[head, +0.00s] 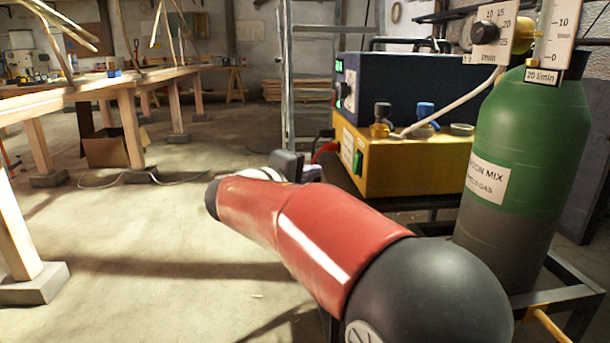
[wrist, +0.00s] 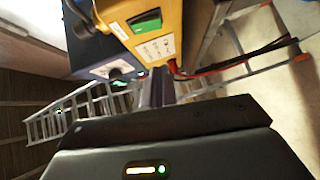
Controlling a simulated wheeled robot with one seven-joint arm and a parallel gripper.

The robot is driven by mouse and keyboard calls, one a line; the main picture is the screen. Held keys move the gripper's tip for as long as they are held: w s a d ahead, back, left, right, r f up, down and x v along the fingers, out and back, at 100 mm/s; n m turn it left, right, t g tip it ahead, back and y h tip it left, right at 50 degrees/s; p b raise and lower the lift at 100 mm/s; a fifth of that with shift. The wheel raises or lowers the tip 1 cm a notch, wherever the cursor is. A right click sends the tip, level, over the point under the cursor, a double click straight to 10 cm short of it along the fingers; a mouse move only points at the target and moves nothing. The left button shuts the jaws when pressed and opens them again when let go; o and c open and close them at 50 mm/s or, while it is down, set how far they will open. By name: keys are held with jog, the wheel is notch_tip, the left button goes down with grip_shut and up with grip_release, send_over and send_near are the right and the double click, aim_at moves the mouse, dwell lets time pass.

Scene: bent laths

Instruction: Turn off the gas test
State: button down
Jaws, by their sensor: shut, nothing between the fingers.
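A yellow box (head: 405,165) stands on a dark stand at the right. Its left-facing side carries a green switch (head: 357,162), which also shows in the wrist view (wrist: 147,21) above a white label too small to read. A green and grey gas cylinder (head: 530,150) stands to the right of the box. A flow gauge with a black knob (head: 485,33) is above the cylinder. My gripper (wrist: 158,86) is shut and empty. In the head view it is partly hidden behind my red arm, left of the yellow box and apart from the switch.
A dark blue unit (head: 400,85) sits on the yellow box. A pale hose (head: 455,103) runs from the box's fittings towards the gauge. A ladder (head: 303,70) stands behind. Wooden workbenches (head: 125,85) are at the left. The floor between is mostly open.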

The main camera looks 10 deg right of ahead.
aim_at(356, 164)
jog(key=w+d, duration=0.1)
jog(key=d, duration=0.1)
jog(key=w+d, duration=0.1)
jog(key=d, duration=0.1)
jog(key=w+d, duration=0.1)
jog(key=d, duration=0.1)
jog(key=shift+w+d+f, duration=0.2)
jog(key=shift+w+f, duration=0.1)
jog(key=shift+f, duration=0.1)
jog(key=shift+d+f, duration=0.1)
jog(key=shift+d, duration=0.5)
jog(key=shift+f, duration=0.15)
